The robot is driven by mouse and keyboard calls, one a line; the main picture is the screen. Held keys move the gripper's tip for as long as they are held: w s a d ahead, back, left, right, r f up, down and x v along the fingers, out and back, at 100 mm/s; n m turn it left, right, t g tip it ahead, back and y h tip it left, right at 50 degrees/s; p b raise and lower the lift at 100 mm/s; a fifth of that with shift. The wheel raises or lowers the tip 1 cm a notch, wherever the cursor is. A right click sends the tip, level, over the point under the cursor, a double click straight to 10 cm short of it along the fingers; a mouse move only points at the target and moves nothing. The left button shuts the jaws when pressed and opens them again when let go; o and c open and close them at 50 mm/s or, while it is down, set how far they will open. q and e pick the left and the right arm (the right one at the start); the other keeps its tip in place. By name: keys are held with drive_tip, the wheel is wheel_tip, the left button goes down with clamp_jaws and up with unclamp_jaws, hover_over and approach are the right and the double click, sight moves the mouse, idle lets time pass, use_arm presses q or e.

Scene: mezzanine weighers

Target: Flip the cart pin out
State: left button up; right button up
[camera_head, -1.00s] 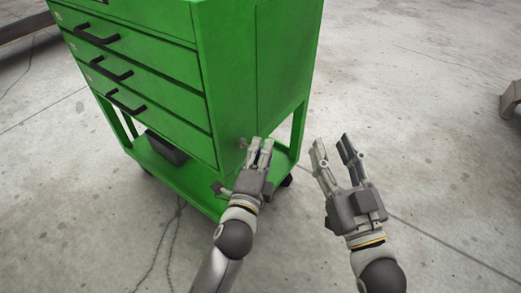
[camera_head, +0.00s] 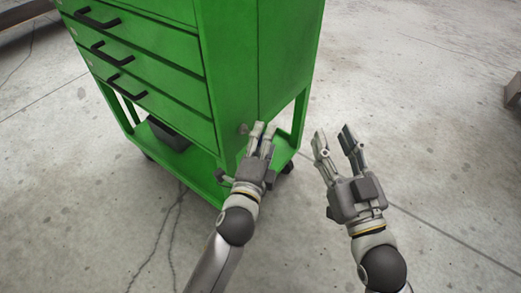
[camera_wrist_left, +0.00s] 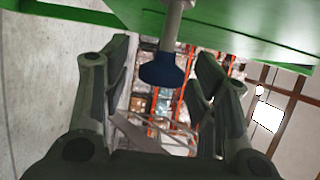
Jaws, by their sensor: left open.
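The green cart (camera_head: 175,99) stands on the left. In the left wrist view, the cart pin is a metal shaft with a dark blue knob (camera_wrist_left: 161,70), under a green cart part (camera_wrist_left: 225,27). My left gripper (camera_head: 264,126) is open at the cart's lower near corner. Its fingers stand on either side of the blue knob in the wrist view, with gaps visible. In the head view I cannot clearly make out the blue knob between the fingers. My right gripper (camera_head: 332,132) is open and empty, right of the cart, above the floor.
A small grey fitting (camera_head: 242,129) sits on the cart's side by the left fingertips. A dark bin (camera_head: 168,136) lies on the lower shelf. Concrete floor is clear to the right, with a brownish object (camera_head: 512,91) at the far right edge.

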use_arm(q)
drive_tip(key=v, duration=1.1)
drive_tip(key=shift+s, duration=0.4)
